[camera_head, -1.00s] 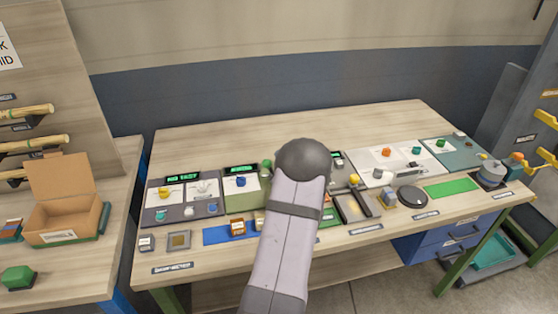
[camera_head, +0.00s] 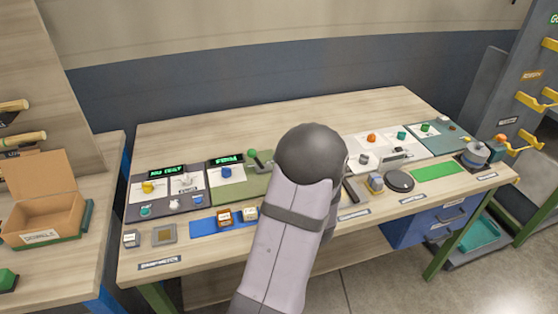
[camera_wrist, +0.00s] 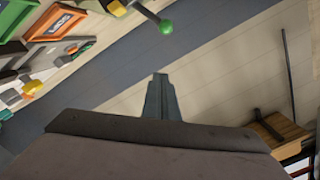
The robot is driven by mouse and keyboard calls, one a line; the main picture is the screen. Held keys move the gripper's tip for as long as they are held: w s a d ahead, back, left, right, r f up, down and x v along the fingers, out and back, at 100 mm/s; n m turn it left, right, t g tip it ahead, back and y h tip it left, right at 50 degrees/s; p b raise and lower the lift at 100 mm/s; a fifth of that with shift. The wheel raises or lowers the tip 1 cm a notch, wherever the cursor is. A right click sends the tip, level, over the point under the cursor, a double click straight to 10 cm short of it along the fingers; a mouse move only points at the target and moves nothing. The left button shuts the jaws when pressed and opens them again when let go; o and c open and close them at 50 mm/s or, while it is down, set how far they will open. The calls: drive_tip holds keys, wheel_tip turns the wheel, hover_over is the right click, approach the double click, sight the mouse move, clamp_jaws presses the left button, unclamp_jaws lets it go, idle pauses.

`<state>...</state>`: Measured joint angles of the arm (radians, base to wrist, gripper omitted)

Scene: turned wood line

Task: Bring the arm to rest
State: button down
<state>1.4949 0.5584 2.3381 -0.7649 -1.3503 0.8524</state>
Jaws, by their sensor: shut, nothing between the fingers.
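My gripper (camera_wrist: 160,95) shows in the wrist view with its fingers together and nothing between them. It points at open space in front of a pale wall with a dark blue band. In the head view my arm rises from the bottom centre in front of the workbench (camera_head: 240,118), and its round dark joint hides the middle of the bench. The gripper itself cannot be seen in the head view, being hidden behind the arm.
Test panels with coloured knobs stand along the bench. A green-knobbed lever (camera_head: 253,154) rises left of my arm, and its green ball (camera_wrist: 166,26) shows in the wrist view. An open cardboard box (camera_head: 45,217) is at left. Yellow hooks (camera_head: 528,101) are at right. The bench's back strip is clear.

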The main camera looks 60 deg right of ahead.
drive_tip(key=shift+w, duration=0.1)
idle(0.3)
